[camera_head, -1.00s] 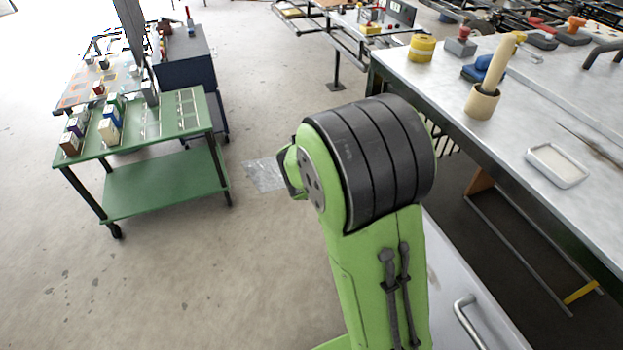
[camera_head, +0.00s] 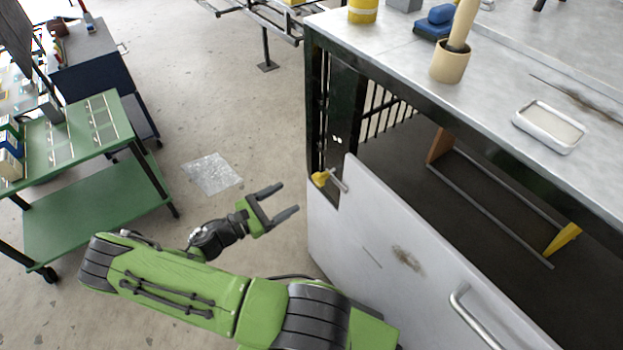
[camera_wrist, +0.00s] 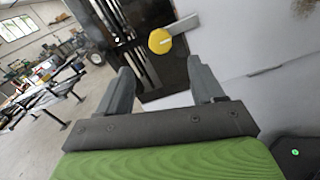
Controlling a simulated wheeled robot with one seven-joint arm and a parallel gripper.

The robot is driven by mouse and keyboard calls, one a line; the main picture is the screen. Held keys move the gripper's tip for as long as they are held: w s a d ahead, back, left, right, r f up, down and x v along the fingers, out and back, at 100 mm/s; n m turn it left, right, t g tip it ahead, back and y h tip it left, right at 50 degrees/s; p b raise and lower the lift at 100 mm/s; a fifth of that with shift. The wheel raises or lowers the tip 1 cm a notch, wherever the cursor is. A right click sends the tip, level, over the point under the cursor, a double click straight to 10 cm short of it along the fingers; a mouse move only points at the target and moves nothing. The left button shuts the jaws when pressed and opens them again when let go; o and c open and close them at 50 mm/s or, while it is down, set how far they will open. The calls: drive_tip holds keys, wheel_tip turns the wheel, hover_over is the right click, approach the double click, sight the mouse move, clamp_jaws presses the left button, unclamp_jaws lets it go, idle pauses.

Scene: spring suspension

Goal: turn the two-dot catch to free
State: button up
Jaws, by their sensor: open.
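The two-dot catch is a yellow round knob (camera_head: 320,179) with a pale grey lever (camera_head: 338,181). It sits on the bench's dark corner post, just below two small white dots (camera_head: 337,139). Its lever reaches across the top edge of the white panel (camera_head: 350,240). In the wrist view the yellow knob (camera_wrist: 160,41) is ahead, and its lever (camera_wrist: 182,25) points up and right. My gripper (camera_head: 289,198) is open and empty, a little left of the catch and apart from it. Its two fingers (camera_wrist: 160,68) frame the knob from below in the wrist view.
The metal-topped bench (camera_head: 400,60) holds a mortar (camera_head: 450,66), a white tray (camera_head: 548,128) and a blue block (camera_head: 437,20). The white panel has a bar handle (camera_head: 462,300). A green cart (camera_head: 100,205) stands at left.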

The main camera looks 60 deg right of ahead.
sight(316, 182)
drive_tip(key=b+x, duration=0.1)
drive_tip(key=x, duration=1)
drive_tip(key=shift+s+d, duration=0.15)
drive_tip(key=shift+d, duration=0.2)
drive_tip(key=shift+c, duration=0.3)
clamp_jaws()
